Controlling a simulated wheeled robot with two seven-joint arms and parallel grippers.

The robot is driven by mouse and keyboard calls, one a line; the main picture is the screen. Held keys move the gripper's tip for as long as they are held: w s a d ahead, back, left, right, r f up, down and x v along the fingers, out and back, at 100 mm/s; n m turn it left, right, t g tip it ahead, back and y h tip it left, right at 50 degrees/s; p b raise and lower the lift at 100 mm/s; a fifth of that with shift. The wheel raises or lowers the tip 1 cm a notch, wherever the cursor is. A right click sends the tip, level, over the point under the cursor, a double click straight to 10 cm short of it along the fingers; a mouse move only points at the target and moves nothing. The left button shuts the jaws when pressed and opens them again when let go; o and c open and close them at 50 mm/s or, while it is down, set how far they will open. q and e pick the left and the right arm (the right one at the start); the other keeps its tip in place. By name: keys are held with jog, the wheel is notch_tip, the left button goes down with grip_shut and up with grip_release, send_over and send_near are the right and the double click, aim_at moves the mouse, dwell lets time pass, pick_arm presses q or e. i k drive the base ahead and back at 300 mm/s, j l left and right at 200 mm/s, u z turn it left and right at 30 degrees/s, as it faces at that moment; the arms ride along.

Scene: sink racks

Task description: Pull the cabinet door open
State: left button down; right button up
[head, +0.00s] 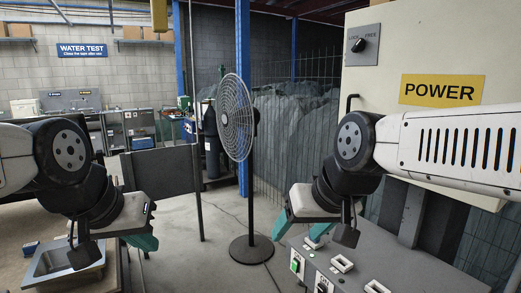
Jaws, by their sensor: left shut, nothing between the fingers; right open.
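The cream cabinet door (425,45) stands at the upper right with a yellow POWER label (442,90). A LOCK/FREE plate with a black knob (359,45) is at its upper left, with the pointer direction too small to tell. A black bar handle (350,102) shows at the door's left edge, partly hidden by my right arm. The door looks shut. My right gripper (300,232) is open and empty, below and left of the handle, apart from it. My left gripper (144,242) is shut and empty at the lower left, far from the cabinet.
A grey control box (400,265) with switches, one green (295,265), sits below my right gripper. A standing fan (238,118) is in the middle. A metal sink (65,268) is at the lower left. Wire fence is behind the cabinet. Floor around the fan's base is clear.

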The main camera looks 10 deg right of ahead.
aim_at(416, 55)
jog(key=z, duration=1.5)
